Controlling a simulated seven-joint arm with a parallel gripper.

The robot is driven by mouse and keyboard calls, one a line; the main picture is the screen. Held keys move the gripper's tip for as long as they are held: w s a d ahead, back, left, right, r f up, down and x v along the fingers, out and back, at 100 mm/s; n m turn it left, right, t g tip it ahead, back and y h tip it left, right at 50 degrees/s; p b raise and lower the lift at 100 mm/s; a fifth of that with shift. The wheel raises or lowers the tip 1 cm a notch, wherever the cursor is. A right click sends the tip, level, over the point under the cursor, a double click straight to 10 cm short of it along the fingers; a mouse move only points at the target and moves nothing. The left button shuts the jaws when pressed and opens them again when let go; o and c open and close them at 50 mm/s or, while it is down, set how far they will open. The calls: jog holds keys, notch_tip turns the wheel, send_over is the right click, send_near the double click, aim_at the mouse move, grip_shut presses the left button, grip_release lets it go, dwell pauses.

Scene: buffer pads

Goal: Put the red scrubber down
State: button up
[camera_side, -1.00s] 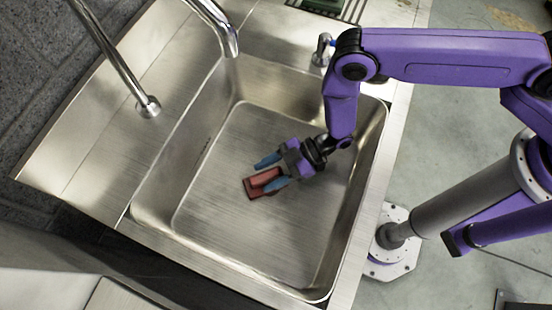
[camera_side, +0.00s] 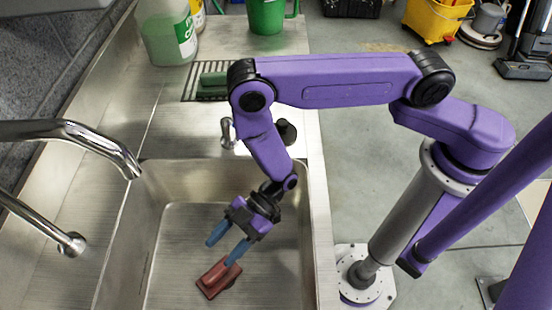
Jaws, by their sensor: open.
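The red scrubber (camera_side: 215,281) rests on the floor of the steel sink (camera_side: 178,262), with its dark underside down. My gripper (camera_side: 220,254) reaches down into the sink from above, its two blue fingers spread apart. The right fingertip is at the scrubber's upper end and overlaps it in the picture; I cannot tell whether it touches. The left fingertip is clear of the scrubber, up and to the left. Nothing is held between the fingers.
A chrome faucet (camera_side: 95,142) hangs over the sink's left side. A green scrubber (camera_side: 213,79) lies on a dark rack (camera_side: 190,92) behind. A bottle (camera_side: 168,35) and a green bucket (camera_side: 266,15) stand at the back. The sink floor around the scrubber is clear.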

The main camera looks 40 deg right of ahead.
jog(key=w+d+r+m+t+h, duration=0.1)
jog(key=w+d+r+h, duration=0.3)
jog(key=r, duration=0.4)
jog(key=w+d+r+m+t+h, duration=0.1)
jog(key=d+r+t+h, duration=0.15)
jog(key=d+r, duration=0.45)
jog(key=s+d+r+m+g+h, duration=0.1)
jog(key=s+d+r, duration=0.3)
jog(key=d, duration=0.4)
jog(key=s+d+r+m+g+h, duration=0.1)
jog(key=s+d+r+h, duration=0.2)
jog(key=s+d, duration=0.3)
jog(key=s+d+r+m+g+h, duration=0.1)
jog(key=s+d+r, duration=0.4)
jog(key=d, duration=0.5)
jog(key=shift+s+d+r+h, duration=0.25)
jog(key=shift+r+h, duration=0.2)
jog(key=shift+h, duration=0.3)
